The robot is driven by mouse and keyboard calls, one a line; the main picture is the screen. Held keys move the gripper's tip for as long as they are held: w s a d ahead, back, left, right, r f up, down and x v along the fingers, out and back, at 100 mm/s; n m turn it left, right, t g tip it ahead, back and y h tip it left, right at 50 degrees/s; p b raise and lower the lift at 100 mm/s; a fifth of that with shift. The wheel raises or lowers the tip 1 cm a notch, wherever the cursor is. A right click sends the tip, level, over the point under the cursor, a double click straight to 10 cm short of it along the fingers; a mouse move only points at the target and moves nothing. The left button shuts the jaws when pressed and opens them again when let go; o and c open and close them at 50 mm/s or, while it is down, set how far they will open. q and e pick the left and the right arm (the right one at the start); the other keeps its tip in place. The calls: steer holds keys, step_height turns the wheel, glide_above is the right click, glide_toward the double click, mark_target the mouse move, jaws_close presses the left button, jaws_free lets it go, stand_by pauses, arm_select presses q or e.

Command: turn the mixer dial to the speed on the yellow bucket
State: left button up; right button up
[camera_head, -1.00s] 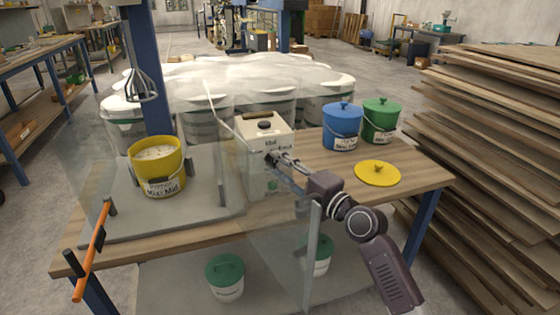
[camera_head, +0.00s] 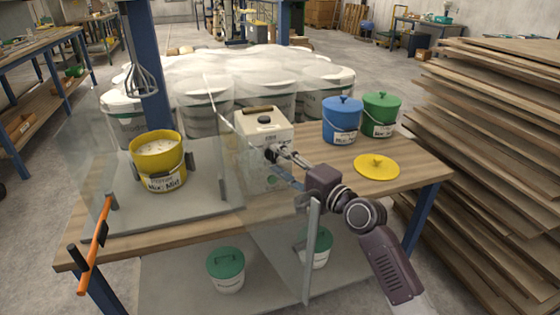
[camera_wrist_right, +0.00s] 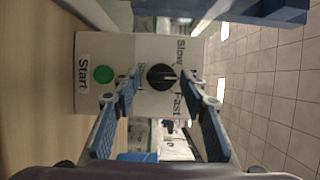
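The yellow bucket (camera_head: 158,160) stands upright on the grey base at left, filled with pale material; its label seems to read "Mix: Mid!". The white mixer control box (camera_head: 264,130) stands right of it. In the right wrist view the black dial (camera_wrist_right: 161,77) sits on the box face between the words "Slow" and "Fast", beside a green Start button (camera_wrist_right: 104,74). A pale mark on the dial seems to face the picture's right. My right gripper (camera_head: 274,156) is at the box front. In the wrist view its open fingers (camera_wrist_right: 163,84) straddle the dial with gaps. My left gripper is out of view.
Clear guard panels surround the mixing area, with an orange handle (camera_head: 95,244) at left. The whisk (camera_head: 140,80) hangs above the bucket. Blue (camera_head: 342,120) and green (camera_head: 381,115) buckets and a yellow lid (camera_head: 377,166) are on the wooden table at right.

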steer(key=shift+o, duration=0.2)
steer(key=shift+d, duration=0.1)
steer(key=v, duration=1.2)
